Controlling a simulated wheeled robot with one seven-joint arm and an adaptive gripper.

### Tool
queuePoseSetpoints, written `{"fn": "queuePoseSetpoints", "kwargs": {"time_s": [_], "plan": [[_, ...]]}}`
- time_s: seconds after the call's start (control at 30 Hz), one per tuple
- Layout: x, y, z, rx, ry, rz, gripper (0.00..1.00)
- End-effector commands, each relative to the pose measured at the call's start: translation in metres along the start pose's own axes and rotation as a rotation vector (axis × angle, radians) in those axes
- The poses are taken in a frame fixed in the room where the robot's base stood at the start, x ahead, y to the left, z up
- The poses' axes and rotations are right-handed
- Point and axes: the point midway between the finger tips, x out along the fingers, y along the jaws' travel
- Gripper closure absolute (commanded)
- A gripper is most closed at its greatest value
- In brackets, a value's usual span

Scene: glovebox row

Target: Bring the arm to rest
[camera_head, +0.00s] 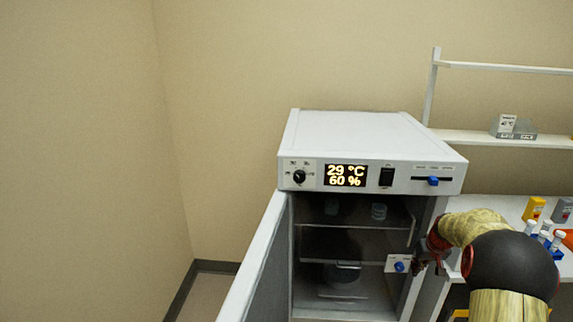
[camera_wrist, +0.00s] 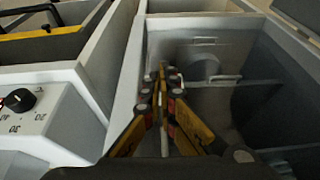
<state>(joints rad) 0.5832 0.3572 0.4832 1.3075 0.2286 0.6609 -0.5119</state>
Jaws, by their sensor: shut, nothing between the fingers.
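My arm reaches in from the right of the head view. My gripper (camera_head: 420,264) is at the front right edge of an open white incubator (camera_head: 376,124), beside a small panel with a blue knob (camera_head: 400,267); whether it touches is unclear. In the wrist view my gripper (camera_wrist: 163,72) has its yellow and black fingers together with nothing held. Behind the fingers is a grey compartment with white walls and wire handles.
The incubator door (camera_head: 256,262) stands open to the left. Its display reads 29 °C and 60 %. Shelves inside hold small items. To the right, a bench (camera_head: 490,204) carries tubes and a yellow box (camera_head: 534,209). A black dial (camera_wrist: 18,101) shows in the wrist view.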

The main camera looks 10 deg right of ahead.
Motion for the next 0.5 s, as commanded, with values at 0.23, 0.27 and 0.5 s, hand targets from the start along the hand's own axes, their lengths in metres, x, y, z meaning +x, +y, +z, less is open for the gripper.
{"fn": "queuePoseSetpoints", "kwargs": {"time_s": [0.23,0.27,0.5], "plan": [[0.013,-0.016,0.065,0.133,-0.139,-0.025,1.0],[0.008,-0.02,0.075,0.148,-0.157,-0.025,1.0],[-0.058,-0.07,0.131,0.195,-0.236,-0.019,1.0]]}}
